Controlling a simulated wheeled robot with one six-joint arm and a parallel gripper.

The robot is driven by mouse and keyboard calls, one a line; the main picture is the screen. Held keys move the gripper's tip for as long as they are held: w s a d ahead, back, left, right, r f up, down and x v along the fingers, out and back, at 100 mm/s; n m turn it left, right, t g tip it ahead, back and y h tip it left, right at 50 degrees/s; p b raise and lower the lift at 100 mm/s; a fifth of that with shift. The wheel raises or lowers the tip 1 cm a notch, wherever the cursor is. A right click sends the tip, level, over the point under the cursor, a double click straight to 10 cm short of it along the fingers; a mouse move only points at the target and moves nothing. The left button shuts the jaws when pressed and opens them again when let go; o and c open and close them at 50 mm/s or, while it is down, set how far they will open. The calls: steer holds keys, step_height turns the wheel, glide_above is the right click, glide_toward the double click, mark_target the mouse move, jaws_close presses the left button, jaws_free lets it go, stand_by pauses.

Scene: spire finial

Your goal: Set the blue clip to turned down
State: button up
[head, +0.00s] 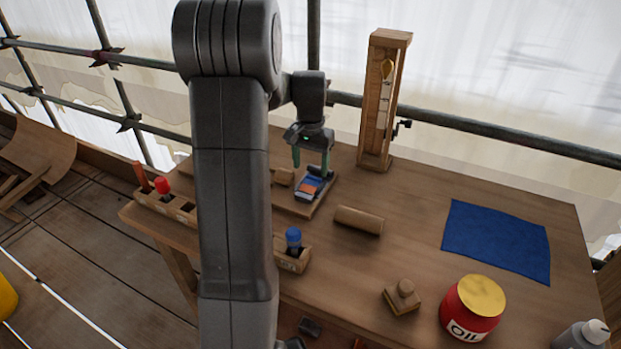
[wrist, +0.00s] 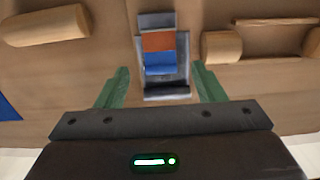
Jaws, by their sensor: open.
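In the head view the fixture (head: 307,194) is small and partly hidden by my fingers. My gripper (head: 311,164) is open, with green fingers pointing down just above the fixture. In the wrist view the fingers stand on either side of the fixture's near end, with nothing gripped.
A tall wooden frame (head: 366,116) stands behind to the right. A wooden cylinder (head: 359,220), a stamp-like block (head: 402,297), a red oil jar (head: 472,312) and a blue cloth (head: 497,241) lie rightward.

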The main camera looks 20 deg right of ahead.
mark_target(311, 184)
step_height(311, 184, down, 5)
steer(key=shift+f, duration=0.1)
stand_by(0.3)
steer(key=c, duration=1)
